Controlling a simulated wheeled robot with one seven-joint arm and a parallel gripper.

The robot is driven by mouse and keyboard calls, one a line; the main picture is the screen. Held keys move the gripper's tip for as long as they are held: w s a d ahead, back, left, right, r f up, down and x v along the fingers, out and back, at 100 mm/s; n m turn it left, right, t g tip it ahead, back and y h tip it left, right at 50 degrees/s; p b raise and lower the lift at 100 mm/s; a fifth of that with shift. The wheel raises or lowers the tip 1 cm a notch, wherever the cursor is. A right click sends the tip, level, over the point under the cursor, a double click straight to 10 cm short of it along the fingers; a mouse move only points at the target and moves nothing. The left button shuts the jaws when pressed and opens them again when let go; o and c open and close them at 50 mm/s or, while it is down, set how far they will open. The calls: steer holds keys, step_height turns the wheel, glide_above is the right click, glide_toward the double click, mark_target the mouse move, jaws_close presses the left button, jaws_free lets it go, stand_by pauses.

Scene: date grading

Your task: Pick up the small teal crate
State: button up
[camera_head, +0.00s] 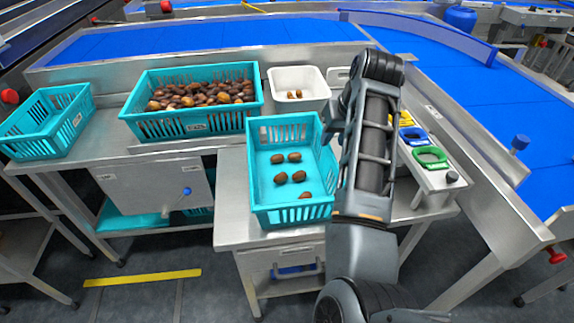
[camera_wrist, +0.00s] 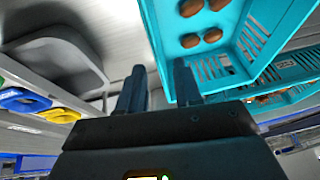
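The small teal crate (camera_head: 292,216) stands on the steel table in the middle of the head view, with several brown dates on its floor. Its slotted wall and floor also fill the upper right of the wrist view (camera_wrist: 235,24). My gripper (camera_wrist: 160,92) is open, its two dark fingers apart. One finger overlaps the crate's near edge in the wrist view; the other is over bare steel. The edge appears between them, but I cannot tell whether either finger touches it. In the head view my arm hides the gripper and part of the crate's right side.
A larger teal crate (camera_head: 190,128) full of dates stands behind left. An empty teal crate (camera_head: 44,151) is far left. A white tray (camera_head: 300,78) holds a few dates. Green (camera_head: 431,165) and blue rings sit on the right ledge. Blue conveyors (camera_head: 200,40) run behind and right.

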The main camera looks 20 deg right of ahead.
mark_target(326, 158)
steer(key=shift+s+x, duration=0.15)
steer(key=shift+x, duration=1.7)
steer(key=shift+s+x, duration=0.1)
steer(key=shift+x, duration=1.8)
steer(key=shift+f, duration=0.1)
jaws_close()
